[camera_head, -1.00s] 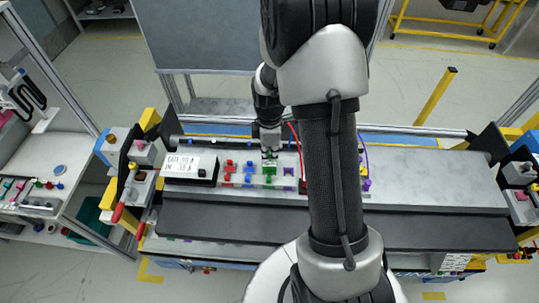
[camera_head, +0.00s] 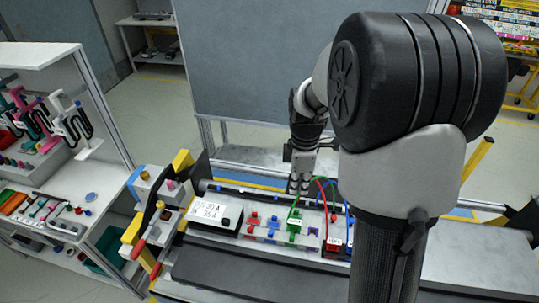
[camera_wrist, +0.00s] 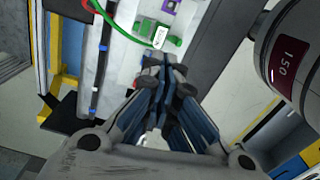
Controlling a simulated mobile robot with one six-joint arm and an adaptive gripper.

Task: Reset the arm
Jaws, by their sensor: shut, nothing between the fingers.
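My arm rises on the right of the head view, bends at the elbow and reaches down over the back of the dashboard module. My gripper (camera_head: 300,186) is behind the green connector block (camera_head: 294,224), apart from it. In the wrist view my gripper (camera_wrist: 162,78) has its fingers together with nothing between them. The green block (camera_wrist: 160,38) lies just beyond the fingertips there, with a white-tagged plug (camera_wrist: 158,37) and a green cable (camera_wrist: 118,25).
A white labelled box (camera_head: 212,211) sits left of red and blue connectors (camera_head: 252,220). A red block (camera_head: 333,247) with cables stands near my arm. A shelf with tools (camera_head: 60,150) is at the left; a grey panel (camera_head: 250,60) stands behind.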

